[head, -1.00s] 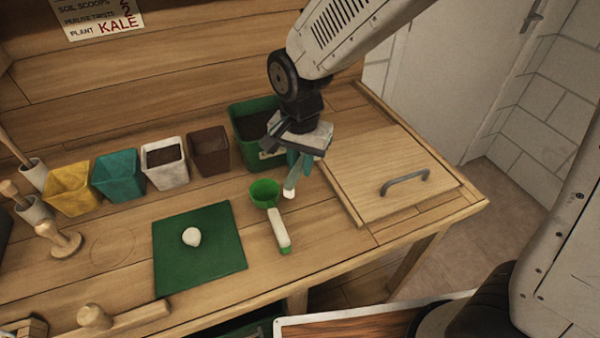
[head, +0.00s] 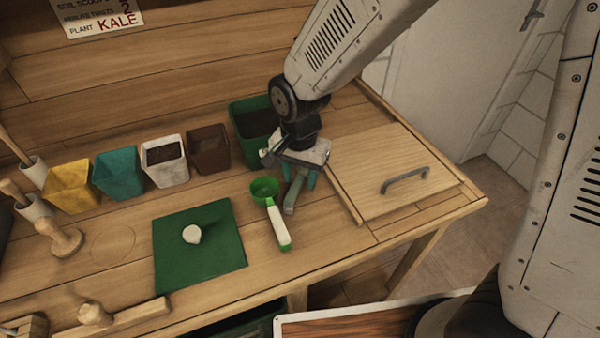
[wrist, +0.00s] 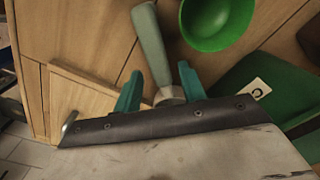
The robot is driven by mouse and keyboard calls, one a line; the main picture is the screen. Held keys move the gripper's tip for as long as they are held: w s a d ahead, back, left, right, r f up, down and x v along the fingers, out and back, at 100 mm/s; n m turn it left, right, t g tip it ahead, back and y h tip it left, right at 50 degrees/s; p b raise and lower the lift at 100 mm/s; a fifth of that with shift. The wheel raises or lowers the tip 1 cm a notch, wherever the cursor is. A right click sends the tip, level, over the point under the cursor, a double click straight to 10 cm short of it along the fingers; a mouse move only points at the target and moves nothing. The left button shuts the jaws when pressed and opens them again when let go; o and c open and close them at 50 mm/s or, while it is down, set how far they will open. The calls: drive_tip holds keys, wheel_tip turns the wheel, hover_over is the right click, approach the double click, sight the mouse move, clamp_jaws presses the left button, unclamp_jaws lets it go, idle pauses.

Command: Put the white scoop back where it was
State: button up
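A scoop (head: 291,196) with a pale grey-green handle lies below my gripper, just right of the green scoop; I take it for the white scoop. Its handle also shows in the wrist view (wrist: 150,45), with a whitish neck between the fingers; its bowl is hidden. My gripper (head: 299,176) is open, its teal fingers spread on either side of the neck, with a gap on the left in the wrist view (wrist: 158,71). The scoop seems to rest on the table. The green scoop (head: 264,188), with a white handle, lies close beside it.
A green soil bin (head: 249,142) stands behind my gripper, with brown, white, teal and yellow pots to its left. A wooden board with a grey handle (head: 404,179) lies to the right. A green mat (head: 215,250) with a small white object is at front left.

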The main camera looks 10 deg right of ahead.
sight(300, 179)
wheel_tip(300, 179, up, 13)
idle(0.6)
drive_tip(key=shift+s+r, duration=0.1)
drive_tip(key=s+d+r+n, duration=0.1)
drive_tip(key=s+d+r, duration=0.25)
drive_tip(key=d, duration=0.35)
drive_tip(key=s+d+r+n, duration=0.2)
drive_tip(key=s+d+r, duration=0.15)
drive_tip(key=d, duration=0.35)
drive_tip(key=s+d+n+t, duration=0.1)
drive_tip(key=s+d+n, duration=0.1)
drive_tip(key=s+d, duration=0.5)
drive_tip(key=s, duration=0.4)
drive_tip(key=shift+d+f+n, duration=0.2)
drive_tip(key=shift+f+n, duration=0.15)
drive_tip(key=shift+n, duration=0.05)
drive_tip(key=shift+a, duration=0.1)
